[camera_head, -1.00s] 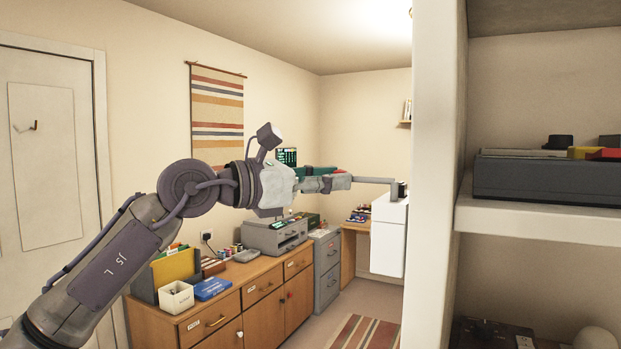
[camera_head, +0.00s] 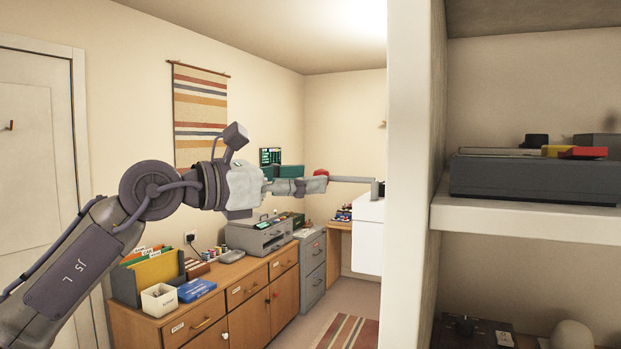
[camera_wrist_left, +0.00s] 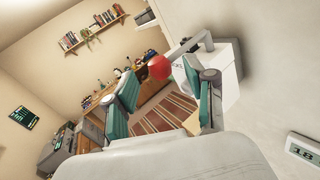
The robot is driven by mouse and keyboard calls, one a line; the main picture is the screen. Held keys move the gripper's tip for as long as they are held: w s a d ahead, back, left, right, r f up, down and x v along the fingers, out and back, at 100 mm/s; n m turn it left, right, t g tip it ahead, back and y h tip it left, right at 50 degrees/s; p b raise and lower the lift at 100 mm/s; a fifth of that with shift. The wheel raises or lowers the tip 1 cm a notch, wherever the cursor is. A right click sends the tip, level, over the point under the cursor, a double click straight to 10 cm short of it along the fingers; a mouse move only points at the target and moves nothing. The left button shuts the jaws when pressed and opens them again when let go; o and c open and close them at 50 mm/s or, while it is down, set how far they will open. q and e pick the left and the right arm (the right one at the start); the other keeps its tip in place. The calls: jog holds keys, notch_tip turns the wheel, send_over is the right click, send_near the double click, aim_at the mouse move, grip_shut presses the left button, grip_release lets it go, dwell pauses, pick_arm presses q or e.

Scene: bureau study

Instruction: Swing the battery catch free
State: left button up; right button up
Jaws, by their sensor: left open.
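A grey lever (camera_head: 350,179) ends in a red ball knob (camera_wrist_left: 159,67) and runs to a white box (camera_wrist_left: 218,68) at the wall edge. It may be the battery catch; no label shows. My left gripper (camera_wrist_left: 157,72), with teal finger pads, is open around the line of the knob. The knob shows between the two fingertips in the left wrist view, and I cannot tell whether either finger touches it. In the head view my left gripper (camera_head: 316,182) reaches across to the knob from the left. My right gripper is not in view.
A white wall end (camera_head: 405,200) stands right of the lever. Beyond it, a shelf (camera_head: 520,219) holds a grey device (camera_head: 535,178) with yellow and red parts. A wooden sideboard (camera_head: 215,310) with a printer (camera_head: 258,235) stands below my left arm.

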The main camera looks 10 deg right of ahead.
pick_arm(q)
jog(key=v, duration=1)
jog(key=shift+s, duration=0.15)
jog(key=shift+a, duration=0.1)
